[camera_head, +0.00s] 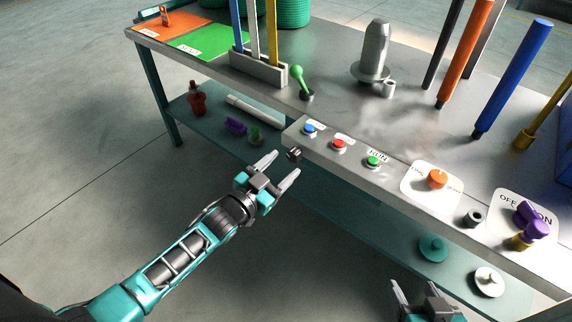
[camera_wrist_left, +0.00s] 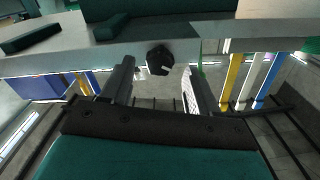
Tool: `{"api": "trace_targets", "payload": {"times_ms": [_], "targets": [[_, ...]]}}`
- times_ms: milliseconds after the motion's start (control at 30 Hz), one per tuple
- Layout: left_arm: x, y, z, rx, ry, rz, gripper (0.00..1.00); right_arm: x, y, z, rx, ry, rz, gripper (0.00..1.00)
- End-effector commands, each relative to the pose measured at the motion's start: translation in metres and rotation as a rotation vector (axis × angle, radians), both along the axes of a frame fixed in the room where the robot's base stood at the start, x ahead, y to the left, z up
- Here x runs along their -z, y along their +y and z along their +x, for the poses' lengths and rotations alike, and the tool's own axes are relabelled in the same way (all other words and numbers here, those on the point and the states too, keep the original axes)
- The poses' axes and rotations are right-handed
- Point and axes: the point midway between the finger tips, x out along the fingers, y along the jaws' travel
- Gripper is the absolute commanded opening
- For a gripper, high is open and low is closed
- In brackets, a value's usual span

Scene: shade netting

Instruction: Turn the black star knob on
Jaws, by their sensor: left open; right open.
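The black star knob (camera_head: 294,154) is on the front edge of the grey workbench (camera_head: 330,105), at the left end of the control strip. In the left wrist view the knob (camera_wrist_left: 160,60) shows a small white mark on its face. My left gripper (camera_head: 282,165) is open and empty, with its fingertips pointing at the knob. In the left wrist view the knob appears between the two fingertips (camera_wrist_left: 159,65); I cannot tell whether they reach around it. My right gripper (camera_head: 415,286) is open at the bottom edge, away from the knob.
Blue (camera_head: 310,130), red (camera_head: 339,145) and green (camera_head: 373,161) buttons, an orange knob (camera_head: 437,179) and a purple switch (camera_head: 532,218) line the bench front. A lower shelf (camera_head: 375,205) runs underneath, holding several small parts. The floor in front is clear.

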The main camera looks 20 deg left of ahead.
Motion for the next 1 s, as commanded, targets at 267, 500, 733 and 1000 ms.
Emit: {"api": "trace_targets", "payload": {"times_ms": [267,500,733,1000], "targets": [[0.000,-0.008,0.022,0.000,0.000,0.000,0.60,0.006,0.000,0.000,0.001,-0.001,0.000,0.65],[0.000,-0.008,0.022,0.000,0.001,0.000,0.60,0.006,0.000,0.000,0.001,-0.001,0.000,0.65],[0.000,-0.008,0.022,0.000,0.000,0.000,0.42,0.006,-0.001,0.000,0.001,-0.001,0.001,0.65],[0.000,-0.008,0.022,0.000,0.000,0.000,0.16,0.006,0.000,0.000,0.003,0.000,0.001,0.65]]}}
